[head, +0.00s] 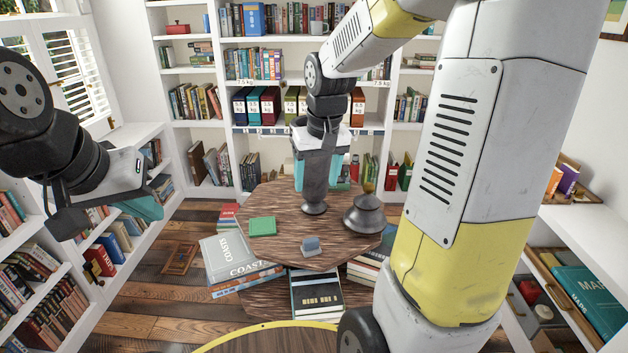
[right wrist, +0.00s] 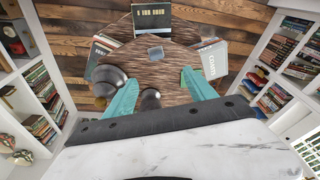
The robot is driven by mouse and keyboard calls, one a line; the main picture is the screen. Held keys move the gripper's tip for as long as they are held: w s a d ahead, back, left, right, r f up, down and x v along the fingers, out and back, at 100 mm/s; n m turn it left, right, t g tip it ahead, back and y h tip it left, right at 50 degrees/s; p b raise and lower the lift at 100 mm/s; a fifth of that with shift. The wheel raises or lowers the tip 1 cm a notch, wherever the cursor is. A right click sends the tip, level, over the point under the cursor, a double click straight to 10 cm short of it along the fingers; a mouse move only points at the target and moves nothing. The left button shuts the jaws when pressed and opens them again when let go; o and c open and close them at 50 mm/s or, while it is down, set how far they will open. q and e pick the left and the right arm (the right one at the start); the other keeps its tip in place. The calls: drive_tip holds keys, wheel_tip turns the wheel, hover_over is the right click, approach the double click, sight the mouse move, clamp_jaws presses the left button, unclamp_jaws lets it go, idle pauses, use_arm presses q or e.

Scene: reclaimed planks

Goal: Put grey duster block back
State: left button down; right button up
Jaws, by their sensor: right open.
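A small grey-blue block (head: 311,246), which looks like the duster block, sits near the front of the dark wooden tabletop (head: 285,256). It also shows in the right wrist view (right wrist: 155,53), beyond my fingertips and apart from them. My right gripper (head: 317,184) is above the back of the tabletop, behind the block, with its teal fingers spread. In the right wrist view the gap between the fingers (right wrist: 160,82) is clear of the block. My left gripper (head: 110,208) hangs at the far left, away from the tabletop; its jaw opening is unclear.
A grey round-footed object (head: 314,208) stands below my right gripper, and a dark lidded pot (head: 365,215) stands to its right. A green block (head: 262,226) lies left of the grey block. Books (head: 232,262) surround the tabletop below. Shelves line the walls.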

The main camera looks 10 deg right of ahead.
drive_tip(key=s+a+r+t+y, duration=0.1)
drive_tip(key=s+r, duration=0.3)
drive_tip(key=s, duration=0.4)
drive_tip(key=s+r+t, duration=0.2)
drive_tip(key=s+r, duration=0.2)
drive_tip(key=s, duration=0.4)
drive_tip(key=shift+a+t+y, duration=0.4)
